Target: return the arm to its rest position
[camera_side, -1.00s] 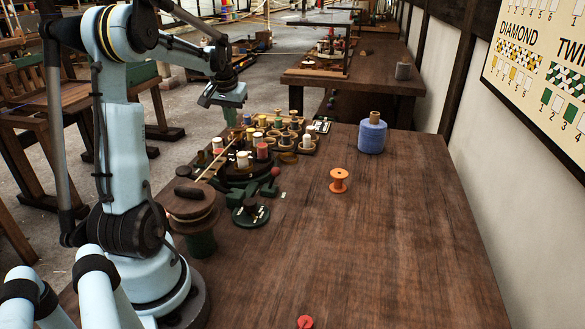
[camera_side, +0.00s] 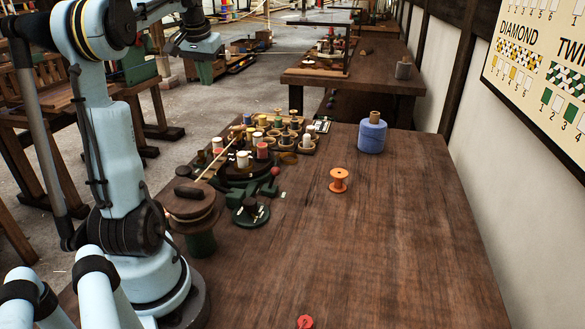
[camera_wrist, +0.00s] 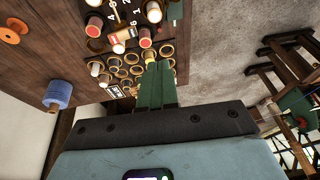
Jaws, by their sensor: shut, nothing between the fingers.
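My gripper (camera_side: 204,70) is raised high at the upper left in the side view, above the floor behind the bench and clear of everything on it. In the wrist view its two green fingers (camera_wrist: 157,70) lie side by side, shut and empty. My arm stands folded upward at the bench's left edge. Below the gripper, the braiding stand with several bobbins (camera_side: 258,150) sits on the wooden bench (camera_side: 370,240).
An orange spool (camera_side: 339,180) and a blue yarn cone (camera_side: 372,135) stand on the bench. A red bobbin (camera_side: 305,322) is near its front edge. A brown-topped reel (camera_side: 190,202) stands by my base. The bench's right half is largely clear.

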